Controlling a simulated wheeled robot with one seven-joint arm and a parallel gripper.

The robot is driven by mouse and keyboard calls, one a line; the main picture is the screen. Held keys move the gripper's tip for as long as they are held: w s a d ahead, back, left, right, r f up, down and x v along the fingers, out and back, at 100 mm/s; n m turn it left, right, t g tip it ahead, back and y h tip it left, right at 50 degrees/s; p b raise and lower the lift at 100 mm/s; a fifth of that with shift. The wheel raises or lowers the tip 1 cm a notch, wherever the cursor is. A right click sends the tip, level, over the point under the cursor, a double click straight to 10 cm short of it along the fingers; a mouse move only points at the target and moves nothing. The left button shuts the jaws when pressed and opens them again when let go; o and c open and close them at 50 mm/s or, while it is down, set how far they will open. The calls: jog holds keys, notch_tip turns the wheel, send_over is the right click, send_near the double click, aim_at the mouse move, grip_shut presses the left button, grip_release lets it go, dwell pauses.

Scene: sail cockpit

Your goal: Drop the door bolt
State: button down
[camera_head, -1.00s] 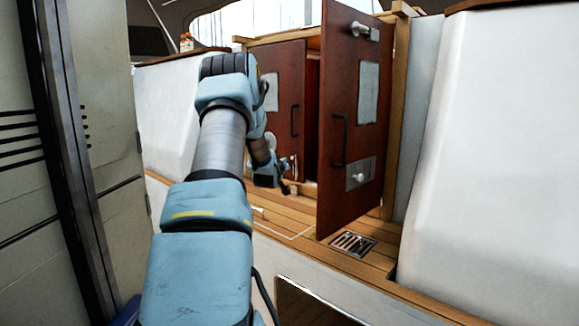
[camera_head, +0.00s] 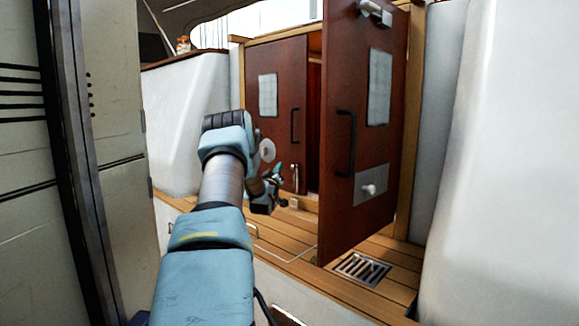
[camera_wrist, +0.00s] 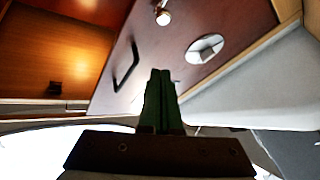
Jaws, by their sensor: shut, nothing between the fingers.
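The left cabin door (camera_head: 277,60), dark red, stands nearly upright in its frame, with a black handle (camera_head: 295,125) and a round pale disc (camera_head: 267,150). A small silver upright fitting (camera_head: 295,178), which looks like the door bolt, is at its foot. In the wrist view the left door shows upside down, with its handle (camera_wrist: 126,67), the oval disc (camera_wrist: 205,48) and the silver fitting (camera_wrist: 162,14) at the top edge. My gripper (camera_head: 277,171) is low in front of the left door, left of the fitting and apart from it. Its dark green fingers (camera_wrist: 160,76) are shut and empty.
The right door (camera_head: 365,150) stands swung open towards me, right of my arm, with a dark handle and a knob. A floor grate (camera_head: 362,269) lies in the slatted wooden sole (camera_head: 290,245) beneath it. White coaming walls (camera_head: 470,150) bound both sides. A pale panel (camera_head: 100,180) is close at left.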

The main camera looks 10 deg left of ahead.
jog(key=x, duration=1)
jog(key=shift+s+d+f+b, duration=0.15)
jog(key=shift+d+f, duration=0.15)
jog(key=shift+f, duration=0.3)
jog(key=shift+s+d+f+b, duration=0.15)
jog(key=shift+d+f, duration=0.2)
jog(key=shift+f, duration=0.25)
jog(key=shift+d+f+b, duration=0.15)
jog(key=shift+d+f, duration=0.15)
jog(key=shift+f, duration=0.3)
notch_tip(320, 180, down, 5)
jog(key=b, duration=0.3)
jog(key=shift+r, duration=0.2)
